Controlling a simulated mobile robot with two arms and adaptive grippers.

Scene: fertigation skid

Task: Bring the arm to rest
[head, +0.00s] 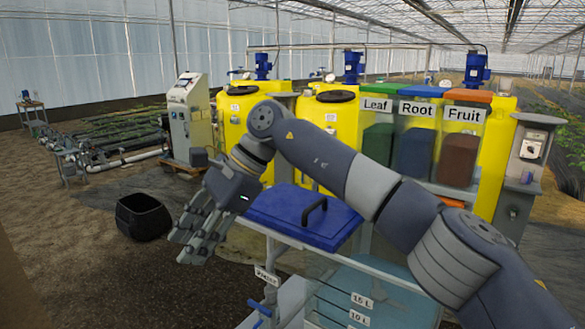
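My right arm comes in from the lower right and bends at a raised elbow. It ends in my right gripper (187,248), which hangs left of the blue lid (290,215) and points down and to the left. Its fingers look spread apart, with nothing between them. My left arm and gripper are not in view. The arm hides part of the tank below the lid and some of the bins behind.
A blue lid with a black handle tops a clear tank marked 15 L and 10 L (350,300). Behind stand yellow tanks (240,115) and bins labelled Leaf, Root and Fruit (462,130). A black bucket (143,217) sits on the floor at left; a grey control cabinet (190,115) stands behind.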

